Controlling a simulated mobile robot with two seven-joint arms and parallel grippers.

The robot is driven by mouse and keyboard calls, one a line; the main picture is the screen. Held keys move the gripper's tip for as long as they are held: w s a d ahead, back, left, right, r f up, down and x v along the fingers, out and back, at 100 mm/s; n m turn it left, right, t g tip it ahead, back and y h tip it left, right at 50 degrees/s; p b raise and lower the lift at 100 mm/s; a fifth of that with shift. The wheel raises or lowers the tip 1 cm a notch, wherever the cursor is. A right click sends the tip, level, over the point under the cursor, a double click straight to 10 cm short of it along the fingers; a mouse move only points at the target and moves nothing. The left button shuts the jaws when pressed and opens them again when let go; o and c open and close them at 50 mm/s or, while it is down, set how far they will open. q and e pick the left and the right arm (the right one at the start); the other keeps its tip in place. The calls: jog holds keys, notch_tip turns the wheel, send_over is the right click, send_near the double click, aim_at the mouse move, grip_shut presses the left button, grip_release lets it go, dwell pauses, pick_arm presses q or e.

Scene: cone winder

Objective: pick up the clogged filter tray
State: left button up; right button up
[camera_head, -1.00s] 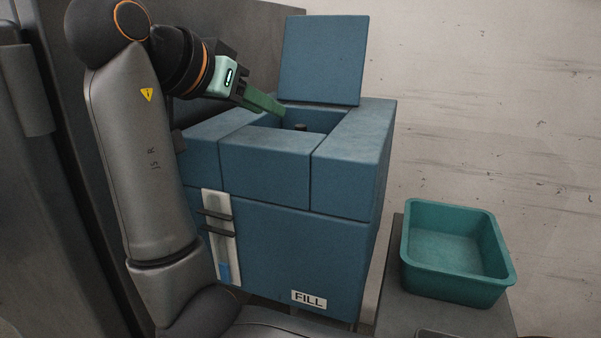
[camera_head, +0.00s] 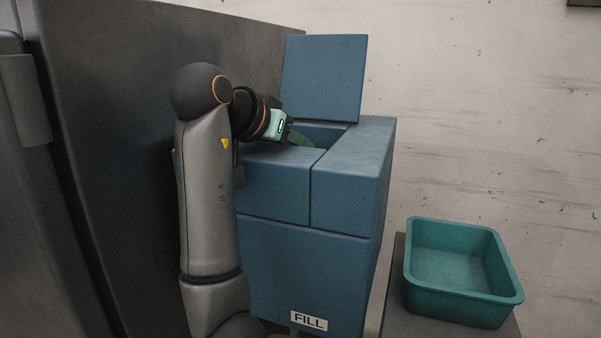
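A blue cabinet (camera_head: 265,268) labelled FILL stands in the middle with its square lid (camera_head: 324,78) raised. Its top opening (camera_head: 325,133) is partly visible. No filter tray can be made out; the inside is mostly hidden by the cabinet's front wall and my arm.
An empty teal bin (camera_head: 458,272) sits on a dark grey stand (camera_head: 397,300) to the right of the cabinet. A large dark panel (camera_head: 120,130) stands close on the left. A gap separates the cabinet from the stand.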

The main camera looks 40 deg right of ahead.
jog(key=shift+a, duration=0.1)
jog(key=shift+c, duration=0.2)
grip_shut()
jog(key=shift+r, duration=0.1)
dwell(0.9)
